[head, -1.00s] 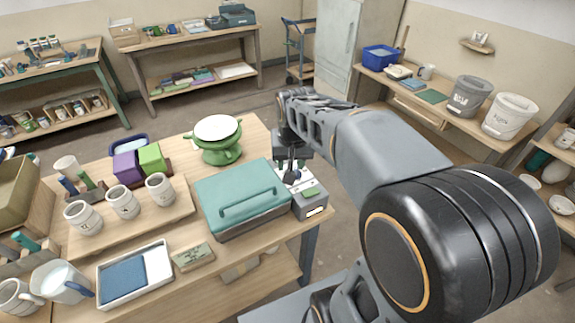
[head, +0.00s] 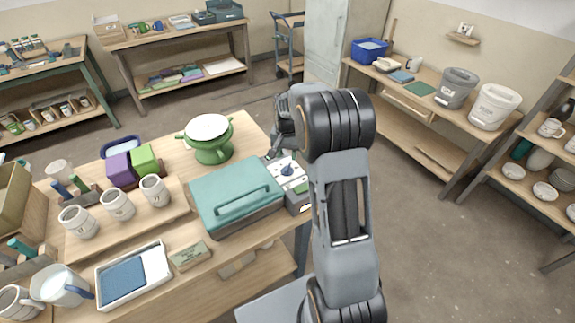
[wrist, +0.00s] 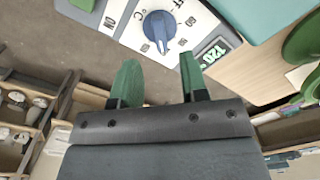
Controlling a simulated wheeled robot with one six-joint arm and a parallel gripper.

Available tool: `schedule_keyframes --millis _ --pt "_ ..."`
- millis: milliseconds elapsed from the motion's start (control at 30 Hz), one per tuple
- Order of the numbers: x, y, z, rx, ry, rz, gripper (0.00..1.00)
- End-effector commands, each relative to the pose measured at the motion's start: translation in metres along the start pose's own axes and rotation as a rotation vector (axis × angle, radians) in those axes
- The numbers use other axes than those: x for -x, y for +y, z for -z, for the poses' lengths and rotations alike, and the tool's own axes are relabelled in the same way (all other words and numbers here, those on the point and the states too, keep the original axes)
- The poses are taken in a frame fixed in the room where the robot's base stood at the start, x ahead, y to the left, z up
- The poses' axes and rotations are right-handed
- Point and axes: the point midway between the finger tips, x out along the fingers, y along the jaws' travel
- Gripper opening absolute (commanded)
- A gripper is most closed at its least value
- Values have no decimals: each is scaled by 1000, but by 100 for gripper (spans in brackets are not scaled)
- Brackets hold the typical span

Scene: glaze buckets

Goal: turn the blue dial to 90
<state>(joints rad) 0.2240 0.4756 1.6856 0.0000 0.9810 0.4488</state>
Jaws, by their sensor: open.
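The blue dial (head: 288,169) sits on the pale top of a control box (head: 291,179) at the right end of the teal-lidded case. The dial also shows in the wrist view (wrist: 160,26), at the top, with a pale pointer mark toward the bottom of that picture. Printed markings ring it; I cannot read surely which one it points at. A dark display (wrist: 213,52) beside it reads 120. My gripper (wrist: 160,77) is open and empty, its green-tipped fingers apart and short of the dial in the wrist picture. In the head view it is partly hidden behind my arm.
The teal case (head: 237,195) stands directly left of the control box. A green pot-like stand (head: 211,148) is behind it. Mugs (head: 117,204), purple and green blocks and a white tray (head: 133,277) fill the table's left. Floor to the right is clear.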

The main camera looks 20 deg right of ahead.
Motion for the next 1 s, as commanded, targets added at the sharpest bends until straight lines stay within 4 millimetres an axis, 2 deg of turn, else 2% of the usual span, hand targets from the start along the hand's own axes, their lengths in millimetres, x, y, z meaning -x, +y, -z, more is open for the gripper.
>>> schedule_keyframes --millis 200,400,600,867,1000 --pt "-36 0 -1 1 -4 -2 40" --pt "-55 0 0 1 -1 0 40" --pt "-63 0 0 1 1 0 40" --pt "-64 0 0 2 1 0 40" --pt "-63 0 0 2 1 0 27"
